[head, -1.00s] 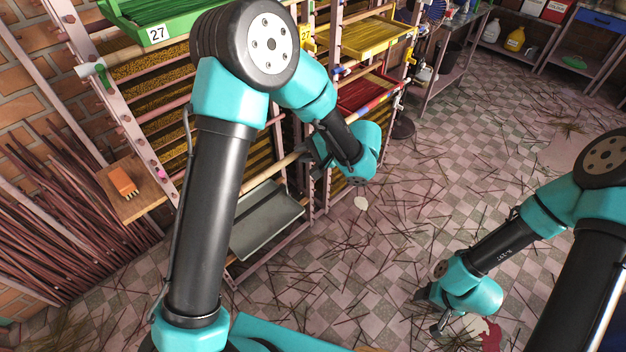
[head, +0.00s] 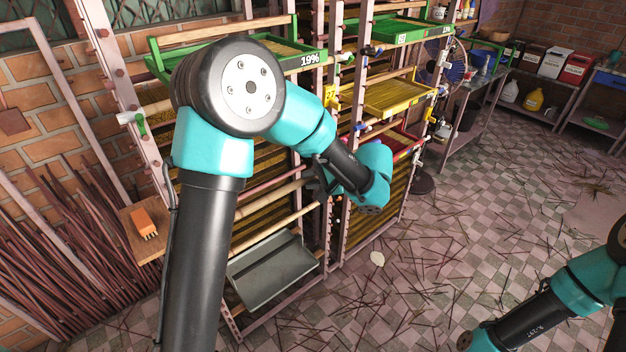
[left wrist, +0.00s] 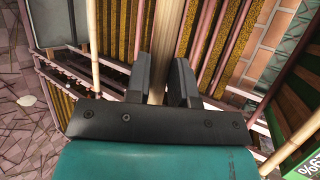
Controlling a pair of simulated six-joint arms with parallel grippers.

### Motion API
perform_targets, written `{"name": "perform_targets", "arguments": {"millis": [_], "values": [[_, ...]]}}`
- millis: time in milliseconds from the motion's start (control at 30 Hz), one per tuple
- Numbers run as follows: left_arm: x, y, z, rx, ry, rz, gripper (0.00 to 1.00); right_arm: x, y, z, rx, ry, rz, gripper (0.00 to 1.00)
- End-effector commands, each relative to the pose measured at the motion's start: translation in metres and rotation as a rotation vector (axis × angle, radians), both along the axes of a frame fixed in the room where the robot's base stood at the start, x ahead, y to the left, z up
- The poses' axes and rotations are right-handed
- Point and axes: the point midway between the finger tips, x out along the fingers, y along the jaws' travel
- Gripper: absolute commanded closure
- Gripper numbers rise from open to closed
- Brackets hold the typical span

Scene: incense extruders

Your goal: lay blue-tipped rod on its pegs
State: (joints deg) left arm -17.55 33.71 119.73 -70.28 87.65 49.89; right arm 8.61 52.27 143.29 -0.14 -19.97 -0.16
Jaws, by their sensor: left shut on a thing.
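My left gripper (head: 322,180) is at the front of the drying rack (head: 335,150), in its middle part. In the left wrist view, its two dark fingers (left wrist: 163,68) stand on either side of a pale wooden rod (left wrist: 167,30) and are shut on it. I cannot see a blue tip on the held rod; its ends are hidden or out of view. In the head view, my left arm covers part of the rack. My right arm shows at the lower right, its gripper outside the picture.
A grey tray (head: 275,275) hangs low on the rack. Green trays (head: 290,62) and a yellow tray (head: 400,98) sit higher. An orange block (head: 144,222) rests on a small wooden shelf (head: 138,238). Loose sticks litter the tiled floor, which is open to the right.

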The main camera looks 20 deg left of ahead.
Motion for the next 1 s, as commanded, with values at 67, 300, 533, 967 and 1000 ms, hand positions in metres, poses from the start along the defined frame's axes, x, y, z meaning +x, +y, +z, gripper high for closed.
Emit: {"name": "perform_targets", "arguments": {"millis": [67, 300, 533, 967, 1000], "values": [[0.002, 0.004, 0.000, -0.001, -0.001, 0.002, 1.00, 0.000, 0.000, 0.000, 0.000, 0.000, 0.000, 0.41], [0.010, 0.020, 0.000, 0.000, 0.000, 0.001, 1.00, 0.000, 0.000, 0.000, 0.000, 0.000, 0.000, 0.41], [0.018, 0.035, 0.000, -0.001, -0.002, 0.001, 1.00, 0.000, 0.000, 0.000, 0.000, 0.000, 0.000, 0.41], [0.034, 0.065, 0.000, 0.000, -0.001, 0.003, 1.00, 0.000, 0.000, 0.000, 0.000, 0.000, 0.000, 0.41], [0.035, 0.068, 0.000, 0.000, 0.000, 0.001, 1.00, 0.000, 0.000, 0.000, 0.000, 0.000, 0.000, 0.41]]}}
